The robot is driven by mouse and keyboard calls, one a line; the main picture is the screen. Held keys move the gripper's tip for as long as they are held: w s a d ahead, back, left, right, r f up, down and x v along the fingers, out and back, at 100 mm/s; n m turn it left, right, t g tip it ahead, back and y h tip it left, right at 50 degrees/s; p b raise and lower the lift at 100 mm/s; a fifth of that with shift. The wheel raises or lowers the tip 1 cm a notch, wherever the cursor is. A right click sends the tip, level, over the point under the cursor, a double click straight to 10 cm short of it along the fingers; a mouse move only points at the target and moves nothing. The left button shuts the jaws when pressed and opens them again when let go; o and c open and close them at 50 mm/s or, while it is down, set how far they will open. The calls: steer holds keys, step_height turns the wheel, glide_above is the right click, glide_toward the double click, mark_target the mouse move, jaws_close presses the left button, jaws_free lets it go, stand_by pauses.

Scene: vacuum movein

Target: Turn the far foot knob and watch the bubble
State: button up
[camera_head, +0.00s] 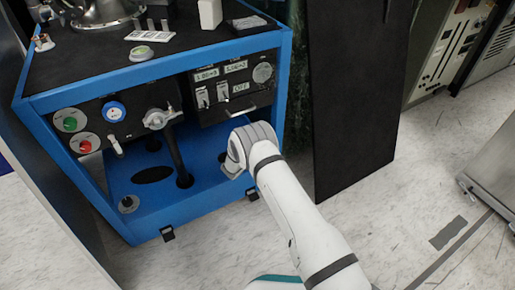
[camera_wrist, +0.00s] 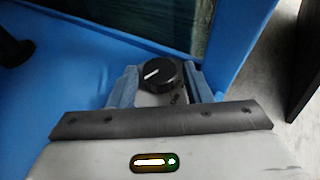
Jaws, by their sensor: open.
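A black round knob (camera_wrist: 157,72) with a white pointer line shows in the wrist view at the edge of the blue frame. My gripper (camera_wrist: 160,82) is open, with one finger on each side of this knob; I cannot tell whether either finger touches it. In the head view my gripper (camera_head: 231,170) is at the right front of the blue cart's lower shelf (camera_head: 205,180), and the knob there is hidden behind it. Another foot knob (camera_head: 128,204) is at the shelf's left front corner. A round green bubble level (camera_head: 141,52) lies on the black top; its bubble is too small to read.
The blue cart (camera_head: 140,67) has a control panel with a red button (camera_head: 86,146), a green button (camera_head: 71,123) and a blue gauge (camera_head: 114,111). A dark panel (camera_head: 350,100) stands close on the right. The floor (camera_head: 400,200) is open at the front right.

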steer(key=p+v, duration=0.2)
steer(key=v, duration=0.3)
steer(key=shift+s+a+r, duration=0.1)
steer(key=shift+s+r, duration=0.15)
steer(key=shift+r, duration=0.1)
steer(key=shift+s+a+r, duration=0.1)
steer(key=shift+s+a, duration=0.1)
steer(key=shift+s, duration=0.3)
